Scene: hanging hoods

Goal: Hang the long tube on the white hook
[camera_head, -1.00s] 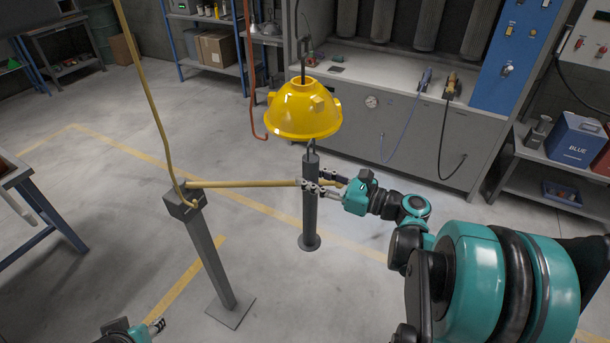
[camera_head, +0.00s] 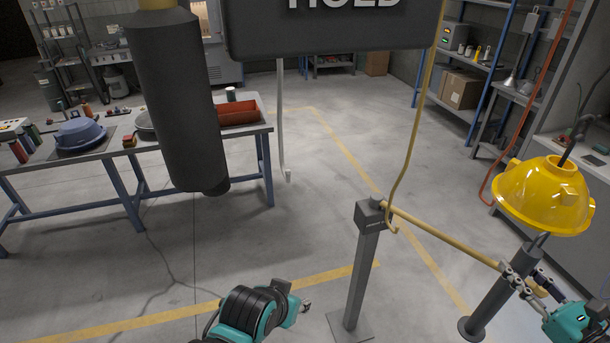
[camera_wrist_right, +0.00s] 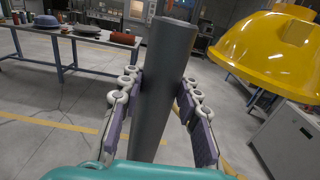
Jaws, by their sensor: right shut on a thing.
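A long dark grey tube (camera_head: 490,306) stands roughly upright at the lower right, with a wider round foot. My right gripper (camera_head: 524,280) is shut on its upper part. In the right wrist view the tube (camera_wrist_right: 160,75) runs between both finger pads of the gripper (camera_wrist_right: 157,95), its top end above them. I cannot tell whether the foot touches the floor. The white hook (camera_head: 287,177) is the low end of a pale rod hanging left of centre, well apart from the tube. My left gripper (camera_head: 304,304) is at the lower middle; its fingers are too small to judge.
A yellow hood (camera_head: 550,195) hangs just above the tube. A yellow bar (camera_head: 440,235) runs from a grey post (camera_head: 365,260) to the right gripper. A yellow hook (camera_head: 394,227), a black sign (camera_head: 330,30) and a large dark cylinder (camera_head: 175,100) hang nearby. A workbench (camera_head: 240,130) stands left.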

